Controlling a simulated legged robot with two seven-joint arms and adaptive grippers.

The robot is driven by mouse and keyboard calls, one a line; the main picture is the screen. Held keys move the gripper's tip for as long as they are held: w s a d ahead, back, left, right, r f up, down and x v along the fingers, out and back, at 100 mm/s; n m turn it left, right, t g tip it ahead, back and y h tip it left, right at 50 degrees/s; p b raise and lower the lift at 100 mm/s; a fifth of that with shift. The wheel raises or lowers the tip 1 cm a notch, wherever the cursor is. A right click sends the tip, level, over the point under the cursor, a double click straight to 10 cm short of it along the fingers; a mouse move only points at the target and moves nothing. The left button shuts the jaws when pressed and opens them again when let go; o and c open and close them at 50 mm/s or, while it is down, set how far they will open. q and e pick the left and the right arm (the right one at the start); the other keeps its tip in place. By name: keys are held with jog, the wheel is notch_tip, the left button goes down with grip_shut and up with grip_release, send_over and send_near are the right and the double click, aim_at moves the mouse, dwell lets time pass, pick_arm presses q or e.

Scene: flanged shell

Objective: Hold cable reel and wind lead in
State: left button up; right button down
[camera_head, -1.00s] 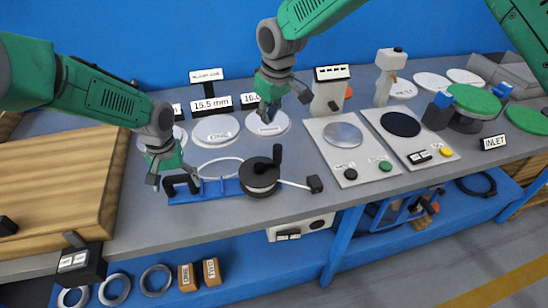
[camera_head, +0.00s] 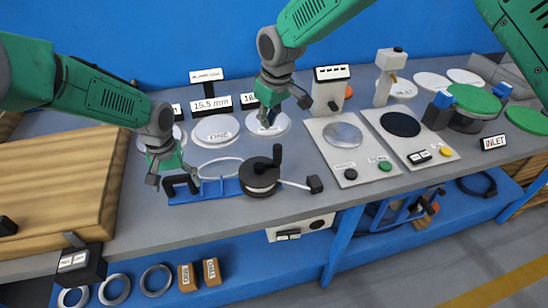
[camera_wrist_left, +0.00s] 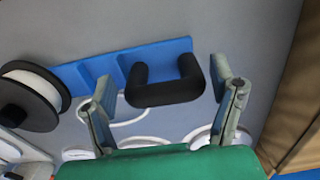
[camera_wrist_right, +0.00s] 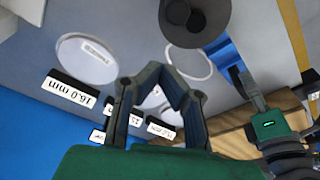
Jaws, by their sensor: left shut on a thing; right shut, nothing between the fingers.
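The cable reel is a black drum (camera_head: 260,180) with white lead on it, a blue base bar (camera_head: 215,189) and a black grip handle (camera_head: 182,185) at its left end. A black crank knob (camera_head: 277,155) stands up from the drum. White lead runs right to a black plug (camera_head: 315,184) on the bench. My left gripper (camera_head: 167,177) is shut on the grip handle; its fingers straddle the handle (camera_wrist_left: 165,92) in the left wrist view. My right gripper (camera_head: 284,110) is shut and empty, above and behind the drum. The drum (camera_wrist_right: 195,20) also shows in the right wrist view.
Several white discs (camera_head: 216,129) with size labels lie behind the reel. Two grey panels with buttons (camera_head: 352,174) stand to its right. A wooden board (camera_head: 65,185) lies at the left. The bench's front edge runs close in front of the reel.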

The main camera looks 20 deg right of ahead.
aim_at(279, 152)
jog(key=shift+f, duration=0.1)
dwell(0.5)
jog(key=shift+f, duration=3.05)
jog(key=shift+s, duration=0.1)
jog(key=shift+s+d, duration=0.35)
jog(key=shift+s, duration=0.2)
jog(key=shift+s+d, duration=0.3)
jog(key=shift+s, duration=0.25)
jog(key=shift+s+d+f, duration=0.1)
jog(key=shift+s, duration=1.25)
jog(key=s+a, duration=0.3)
jog(key=shift+s+a+f, duration=0.1)
jog(key=shift+s+a, duration=0.3)
jog(key=shift+w+a, duration=0.25)
jog(key=shift+a, duration=1.05)
